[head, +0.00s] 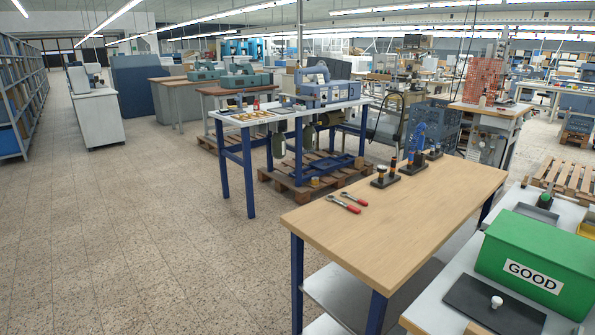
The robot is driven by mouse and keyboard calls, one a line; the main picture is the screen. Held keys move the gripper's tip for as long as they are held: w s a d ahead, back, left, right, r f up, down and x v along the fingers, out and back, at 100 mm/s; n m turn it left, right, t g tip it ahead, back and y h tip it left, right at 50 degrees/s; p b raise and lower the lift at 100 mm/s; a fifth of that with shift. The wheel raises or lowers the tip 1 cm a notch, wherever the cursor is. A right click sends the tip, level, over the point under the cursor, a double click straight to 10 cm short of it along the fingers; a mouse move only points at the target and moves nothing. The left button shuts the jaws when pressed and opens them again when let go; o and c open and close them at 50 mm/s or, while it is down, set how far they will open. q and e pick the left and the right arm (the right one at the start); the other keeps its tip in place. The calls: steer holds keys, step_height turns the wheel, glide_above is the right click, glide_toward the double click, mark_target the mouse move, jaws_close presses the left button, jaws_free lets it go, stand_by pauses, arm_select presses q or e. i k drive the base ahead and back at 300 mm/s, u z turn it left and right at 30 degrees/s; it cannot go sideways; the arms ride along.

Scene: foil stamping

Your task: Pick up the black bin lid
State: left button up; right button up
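The black bin lid (472,300) is a flat dark plate with a white knob in its middle. It lies on the light grey table (432,308) at the lower right of the head view, just in front of the green bin (530,247). The bin bears a white label reading GOOD. Neither of my grippers shows in this view.
A wooden-topped workbench (395,225) stands left of the lid, with red-handled tools (345,202) and small dark stands on it. A yellow container (588,228) is at the right edge behind the green bin. The tiled floor (150,240) at left is clear.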

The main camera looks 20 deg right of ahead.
mark_target(502, 314)
steer(key=z, duration=1)
steer(key=i, duration=1)
steer(key=z, duration=0.75)
